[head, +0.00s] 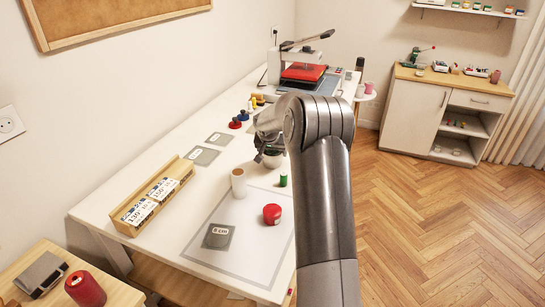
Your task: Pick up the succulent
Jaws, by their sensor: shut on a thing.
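My gripper (268,152) is over the white table, left of my arm's forearm, pointing down. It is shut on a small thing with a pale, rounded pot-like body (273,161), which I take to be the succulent. The fingers and wrist hide most of it, and no leaves show clearly. I cannot tell whether it touches the table or is held above it.
On the table (185,230) are a cream cylinder (238,183), a green spool (283,180), a red round thing (272,214), grey cards (218,236) and a wooden card box (155,199). A heat press (303,72) stands behind. Wooden floor at right is clear.

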